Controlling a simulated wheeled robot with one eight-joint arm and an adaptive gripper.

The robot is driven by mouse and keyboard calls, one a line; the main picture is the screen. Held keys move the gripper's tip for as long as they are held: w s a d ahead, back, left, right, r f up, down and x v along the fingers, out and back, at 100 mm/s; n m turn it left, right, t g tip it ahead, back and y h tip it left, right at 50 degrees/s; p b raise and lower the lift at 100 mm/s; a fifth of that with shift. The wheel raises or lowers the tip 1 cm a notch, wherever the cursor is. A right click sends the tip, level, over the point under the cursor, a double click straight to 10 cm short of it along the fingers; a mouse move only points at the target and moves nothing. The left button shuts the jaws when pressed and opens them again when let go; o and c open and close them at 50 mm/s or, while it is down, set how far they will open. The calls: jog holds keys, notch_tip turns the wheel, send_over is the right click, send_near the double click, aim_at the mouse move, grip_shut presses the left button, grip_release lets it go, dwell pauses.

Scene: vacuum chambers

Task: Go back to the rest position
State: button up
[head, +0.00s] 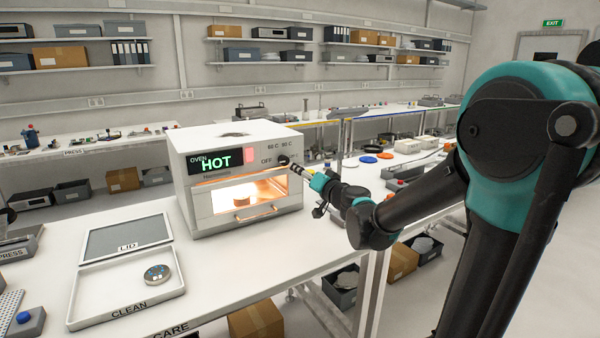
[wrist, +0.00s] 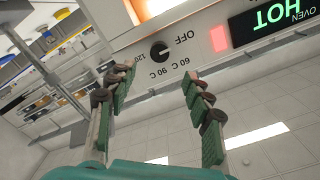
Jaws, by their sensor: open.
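My gripper (head: 299,168) is at the oven's front right, with my arm reaching in from the right. In the wrist view my gripper (wrist: 160,72) is open and empty, its two fingers spread on either side of the oven's dark round knob (wrist: 159,52). The picture does not show whether the fingertips touch the panel. The knob is ringed by OFF, 60 C, 90 C and 120 marks; its exact setting is hard to read. The white oven (head: 230,134) shows HOT in green beside a pink-red patch. Its window glows orange, with a small item inside.
A white CLEAN tray (head: 90,300) holding a round disc (head: 157,274) lies left of the oven, its LID panel (head: 126,235) behind it. A PRESS unit (head: 18,247) and blue button (head: 23,317) are at far left. Benches with tools stand behind; floor boxes stand below.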

jog(key=s+d+f+n+g+h, duration=0.1)
jog(key=s+d+f+g, duration=0.1)
jog(key=s+f, duration=0.3)
jog(key=s+d+f+n+g+h, duration=0.1)
jog(key=s+d+f+g, duration=0.1)
jog(key=s+f, duration=0.3)
jog(key=s+d+f+n+g, duration=0.1)
jog(key=s+d+f+g, duration=0.1)
jog(key=f, duration=0.4)
jog(key=shift+s+d+f+g+h, duration=0.15)
jog(key=shift+s+d+h, duration=0.1)
jog(key=shift+s, duration=0.45)
jog(key=shift+s+d+g+h, duration=0.15)
jog(key=shift+s+d, duration=0.1)
jog(key=shift+s, duration=0.45)
jog(key=s+d+f+m+g+h, duration=0.2)
jog(key=s+d+f+g+h, duration=0.2)
jog(key=s+d+f+h, duration=0.3)
jog(key=s+d+f, duration=0.5)
jog(key=s+d, duration=0.2)
jog(key=d, duration=0.1)
jog(key=shift+d, duration=0.4)
